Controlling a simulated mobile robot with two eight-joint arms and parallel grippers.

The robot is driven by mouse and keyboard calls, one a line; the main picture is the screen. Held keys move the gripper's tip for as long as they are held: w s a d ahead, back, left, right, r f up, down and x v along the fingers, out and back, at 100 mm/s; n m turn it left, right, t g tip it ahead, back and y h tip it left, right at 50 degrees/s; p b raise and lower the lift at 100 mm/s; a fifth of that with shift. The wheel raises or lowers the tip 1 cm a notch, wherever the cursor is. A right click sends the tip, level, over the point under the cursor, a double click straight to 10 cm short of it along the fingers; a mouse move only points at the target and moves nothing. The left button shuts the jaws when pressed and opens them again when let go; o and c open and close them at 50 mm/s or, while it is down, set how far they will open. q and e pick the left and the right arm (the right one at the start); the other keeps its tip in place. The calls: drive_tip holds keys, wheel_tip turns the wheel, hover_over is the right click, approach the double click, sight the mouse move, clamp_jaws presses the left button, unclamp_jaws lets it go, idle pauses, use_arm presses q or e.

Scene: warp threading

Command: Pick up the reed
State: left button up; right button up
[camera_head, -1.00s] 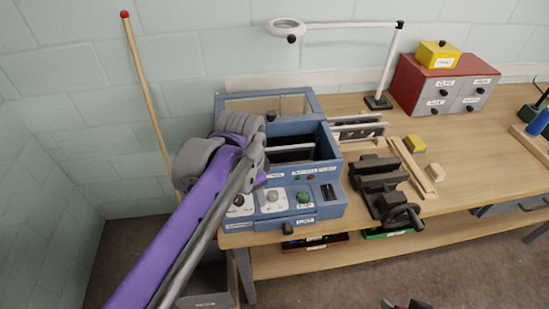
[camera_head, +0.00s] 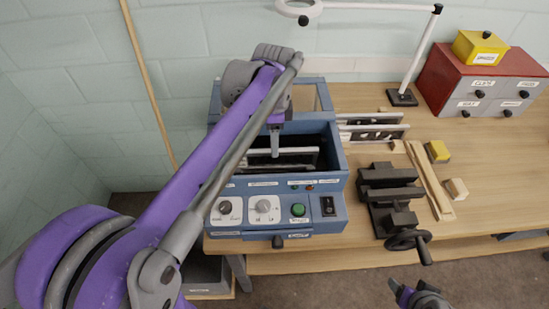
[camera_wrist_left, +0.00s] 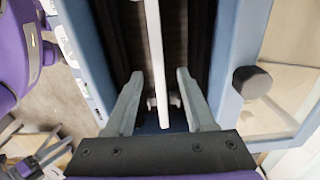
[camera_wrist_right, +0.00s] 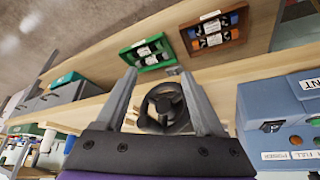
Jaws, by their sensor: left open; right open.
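A long pale bar (camera_head: 300,151), which looks like the reed, lies across the open bay of the blue machine (camera_head: 333,208). In the left wrist view the bar (camera_wrist_left: 155,50) runs between the two fingers. My left gripper (camera_wrist_left: 160,74) is open, pointing down into the bay, with a finger on each side of the bar and gaps visible. The arm and gripper cover part of the bay in the head view. My right gripper (camera_wrist_right: 158,75) is open and empty in front of the bench, facing a dark handwheel (camera_wrist_right: 162,105).
The blue bay walls stand close around my left fingers. A black vise (camera_head: 388,190) with its handwheel is right of the machine. Framed racks (camera_head: 372,128), wooden strips (camera_head: 428,180) and a red drawer box (camera_head: 480,78) are farther right. A lamp arm (camera_head: 375,6) hangs behind.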

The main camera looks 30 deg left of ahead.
sight(274, 160)
use_arm(q)
drive_tip(key=shift+f, duration=3)
clamp_jaws()
